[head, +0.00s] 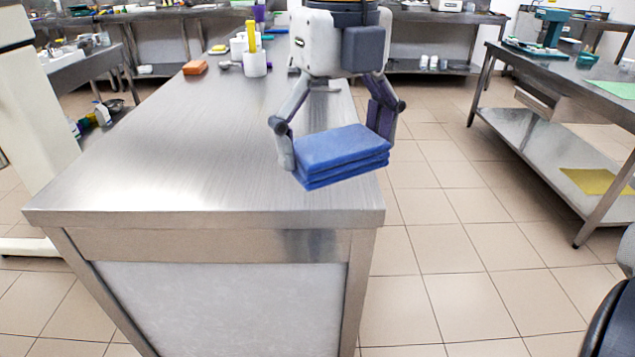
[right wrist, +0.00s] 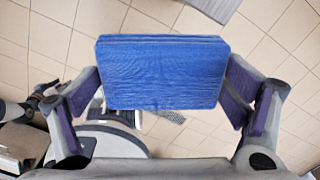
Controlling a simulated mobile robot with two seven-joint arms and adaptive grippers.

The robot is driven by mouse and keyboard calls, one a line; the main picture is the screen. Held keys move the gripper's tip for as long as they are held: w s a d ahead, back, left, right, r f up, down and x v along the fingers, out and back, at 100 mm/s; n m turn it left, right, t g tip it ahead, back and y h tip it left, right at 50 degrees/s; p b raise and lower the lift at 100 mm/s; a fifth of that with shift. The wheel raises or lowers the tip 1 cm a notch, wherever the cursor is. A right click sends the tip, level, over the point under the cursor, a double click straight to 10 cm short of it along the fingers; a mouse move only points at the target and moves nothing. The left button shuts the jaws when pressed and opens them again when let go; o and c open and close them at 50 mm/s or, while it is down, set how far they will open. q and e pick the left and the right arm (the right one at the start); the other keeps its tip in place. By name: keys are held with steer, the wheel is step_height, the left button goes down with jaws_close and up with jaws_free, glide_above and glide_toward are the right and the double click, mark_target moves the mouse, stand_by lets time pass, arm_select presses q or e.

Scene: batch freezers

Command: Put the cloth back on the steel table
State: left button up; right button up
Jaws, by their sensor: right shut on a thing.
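A folded blue cloth (head: 342,152) is held between the two fingers of my right gripper (head: 338,150). In the head view it overlaps the right front part of the steel table (head: 170,150). In the right wrist view the cloth (right wrist: 163,72) spans the gap between the fingers of the gripper (right wrist: 165,88), one at each side. Tiled floor shows around it there, and I see no contact with the tabletop.
An orange block (head: 195,67) and a white container (head: 255,65) with a yellow item stand farther back on the table. Its front half is clear. Another steel table (head: 575,75) stands at the right, across a tiled floor aisle (head: 440,240).

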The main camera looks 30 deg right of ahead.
steer(key=shift+w+d+m, duration=0.1)
steer(key=shift+m, duration=0.3)
steer(key=w+d+f, duration=0.1)
steer(key=w+f, duration=0.2)
steer(key=w, duration=0.1)
steer(key=w+d+f+b, duration=0.1)
steer(key=w+d+f, duration=0.1)
steer(key=w+f, duration=0.1)
steer(key=w+d+f, duration=0.1)
steer(key=w+f, duration=0.2)
steer(key=w, duration=0.2)
steer(key=shift+w+d+f, duration=0.3)
steer(key=shift+d+f, duration=0.05)
steer(key=shift+f, duration=0.05)
step_height(320, 180, down, 3)
steer(key=shift+w+r, duration=0.1)
steer(key=shift+r, duration=0.1)
arm_select(q)
steer(key=shift+s+f+g, duration=0.4)
steer(key=shift+s+f, duration=0.5)
steer(key=shift+s, duration=0.05)
arm_select(e)
steer(key=shift+f, duration=0.2)
steer(key=shift+f, duration=0.1)
steer(key=o, duration=0.8)
steer(key=shift+o, duration=0.2)
